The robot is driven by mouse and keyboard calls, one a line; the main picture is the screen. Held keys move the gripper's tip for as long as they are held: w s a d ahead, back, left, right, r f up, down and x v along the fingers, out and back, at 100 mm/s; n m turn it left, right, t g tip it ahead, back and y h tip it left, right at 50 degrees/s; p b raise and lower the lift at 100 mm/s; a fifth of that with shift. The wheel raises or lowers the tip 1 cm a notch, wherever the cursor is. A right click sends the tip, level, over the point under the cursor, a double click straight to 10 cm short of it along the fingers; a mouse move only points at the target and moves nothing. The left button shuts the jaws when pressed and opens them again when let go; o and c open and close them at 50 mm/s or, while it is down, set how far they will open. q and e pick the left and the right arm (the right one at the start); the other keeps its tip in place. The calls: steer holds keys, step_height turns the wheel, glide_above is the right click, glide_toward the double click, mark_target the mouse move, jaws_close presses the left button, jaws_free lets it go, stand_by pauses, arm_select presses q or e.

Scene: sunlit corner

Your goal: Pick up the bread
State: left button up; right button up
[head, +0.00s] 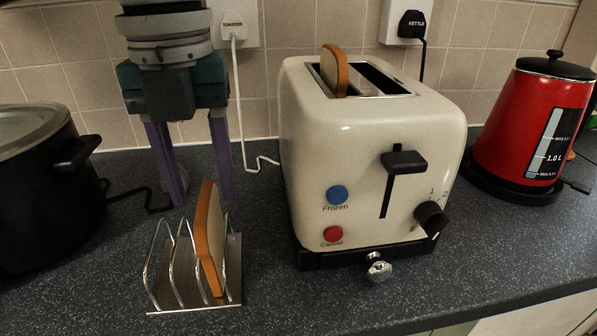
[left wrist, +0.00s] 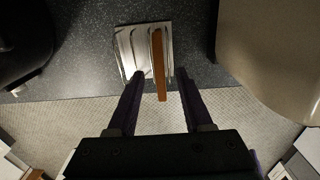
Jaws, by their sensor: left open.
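One slice of bread (head: 209,240) with a brown crust stands upright in a wire toast rack (head: 165,301) on the worktop. A second slice (head: 335,72) sticks up out of the left slot of the cream toaster (head: 375,150). My left gripper (head: 198,198) points down from above, just behind the rack slice in the head view. Its two purple fingers are apart with nothing gripped. In the left wrist view the rack slice (left wrist: 158,65) lies in line with the gap between the fingertips (left wrist: 160,74). My right gripper is not in view.
A red kettle (head: 525,130) stands on its base at the right. A black pot (head: 45,190) with a lid stands at the left. The tiled wall with sockets and cords closes off the back. The worktop's front edge runs along the lower right.

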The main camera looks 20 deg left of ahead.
mark_target(203, 195)
arm_select(q)
step_height(203, 195, down, 4)
steer(key=shift+r, duration=0.25)
steer(key=shift+c, duration=0.3)
jaws_close()
